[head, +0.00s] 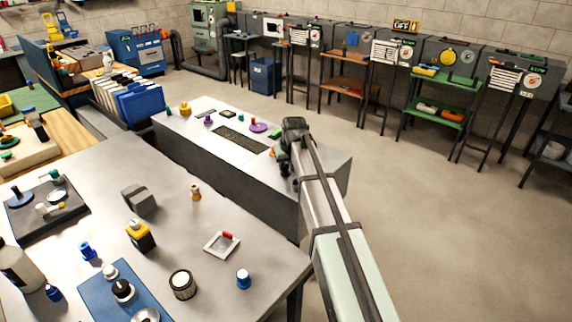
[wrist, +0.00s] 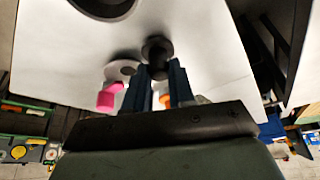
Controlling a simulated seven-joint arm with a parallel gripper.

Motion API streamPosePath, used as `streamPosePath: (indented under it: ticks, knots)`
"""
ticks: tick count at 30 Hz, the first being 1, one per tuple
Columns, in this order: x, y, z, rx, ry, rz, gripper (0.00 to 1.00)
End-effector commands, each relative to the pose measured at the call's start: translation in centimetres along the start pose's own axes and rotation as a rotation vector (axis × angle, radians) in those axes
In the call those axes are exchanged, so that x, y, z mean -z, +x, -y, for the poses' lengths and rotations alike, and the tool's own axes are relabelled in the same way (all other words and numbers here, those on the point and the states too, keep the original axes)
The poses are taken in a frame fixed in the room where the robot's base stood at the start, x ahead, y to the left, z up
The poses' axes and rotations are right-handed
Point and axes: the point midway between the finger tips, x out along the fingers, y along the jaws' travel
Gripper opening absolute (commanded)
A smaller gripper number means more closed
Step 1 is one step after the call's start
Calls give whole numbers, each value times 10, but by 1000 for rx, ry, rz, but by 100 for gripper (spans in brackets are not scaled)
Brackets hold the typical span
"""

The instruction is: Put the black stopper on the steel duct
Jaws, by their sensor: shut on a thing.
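The steel duct (head: 225,165) is a long grey box beside the near workbench, with a dark grating and several small coloured parts on top. The pale duct top (wrist: 200,40) lies behind the stopper. I cannot tell whether the stopper touches it.
A purple disc (head: 258,127) and a yellow part (head: 186,109) are on the duct. In the wrist view, a grey ring (wrist: 122,70), a pink block (wrist: 107,97) and a large dark round shape (wrist: 103,5) are near. The near workbench (head: 185,240) holds several small items.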

Motion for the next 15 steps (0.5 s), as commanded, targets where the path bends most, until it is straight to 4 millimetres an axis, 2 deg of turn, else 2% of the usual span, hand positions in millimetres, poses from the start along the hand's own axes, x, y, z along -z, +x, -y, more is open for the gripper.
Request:
streamPosePath:
  ticks: [3, 4, 6, 12, 15]
  knots:
    - [-1, 2, 0, 0, 0, 1, 0]
    - [-1, 3, 0, 0, 0, 1, 25]
    - [-1, 3, 0, 0, 0, 1, 31]
    - [-1, 2, 0, 0, 0, 1, 49]
    - [-1, 2, 0, 0, 0, 0, 49]
